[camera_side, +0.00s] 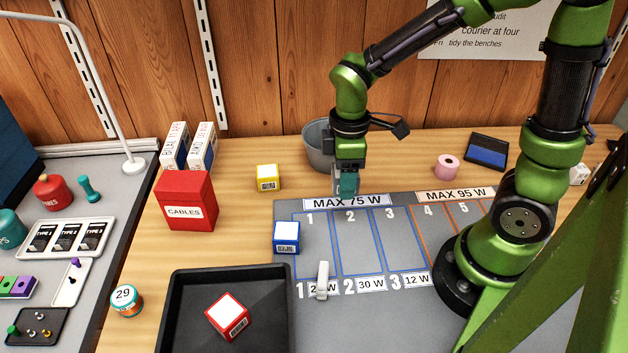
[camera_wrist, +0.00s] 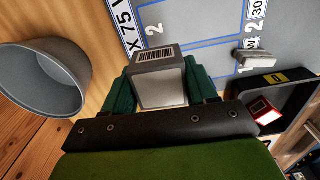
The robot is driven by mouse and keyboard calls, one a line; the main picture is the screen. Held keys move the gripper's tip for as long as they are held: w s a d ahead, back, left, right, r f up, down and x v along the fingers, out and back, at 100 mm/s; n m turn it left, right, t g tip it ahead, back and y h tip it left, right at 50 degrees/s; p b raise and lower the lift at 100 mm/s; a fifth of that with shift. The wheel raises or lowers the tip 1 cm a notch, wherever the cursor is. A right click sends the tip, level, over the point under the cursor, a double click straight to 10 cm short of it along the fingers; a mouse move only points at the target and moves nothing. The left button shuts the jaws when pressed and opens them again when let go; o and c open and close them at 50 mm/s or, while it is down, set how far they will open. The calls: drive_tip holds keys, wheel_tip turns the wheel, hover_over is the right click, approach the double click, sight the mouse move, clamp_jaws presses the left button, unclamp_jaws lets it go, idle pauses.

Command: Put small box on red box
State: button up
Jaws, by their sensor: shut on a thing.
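My gripper (camera_side: 347,184) is raised above the back of the bench, near the "MAX 75 W" label. In the wrist view its green fingers (camera_wrist: 168,85) are shut on a small grey box (camera_wrist: 160,62) with a barcode on one face. In the side view the held box is mostly hidden by the fingers. A red box with a white top (camera_side: 228,312) lies in the black tray (camera_side: 183,300) at the front, to the left of my gripper. It also shows in the wrist view (camera_wrist: 263,109) at right. Nothing is on top of it.
A blue box (camera_side: 286,234) and a yellow box (camera_side: 267,177) stand on the bench. A larger red "CABLES" box (camera_side: 186,202) stands at left. A grey bucket (camera_side: 318,145) is close behind my gripper. A small white object (camera_side: 322,280) stands on the mat beside the tray.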

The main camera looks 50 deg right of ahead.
drive_tip(key=w+a+r+n, duration=0.2)
drive_tip(key=w+a+r, duration=0.25)
drive_tip(key=a, duration=0.45)
drive_tip(key=r+m, duration=0.1)
drive_tip(key=r, duration=0.1)
hover_over(196, 179)
drive_tip(key=shift+s+f, duration=0.1)
drive_tip(key=shift+f, duration=1.8)
drive_tip(key=shift+f, duration=0.15)
drive_tip(key=o, duration=1.1)
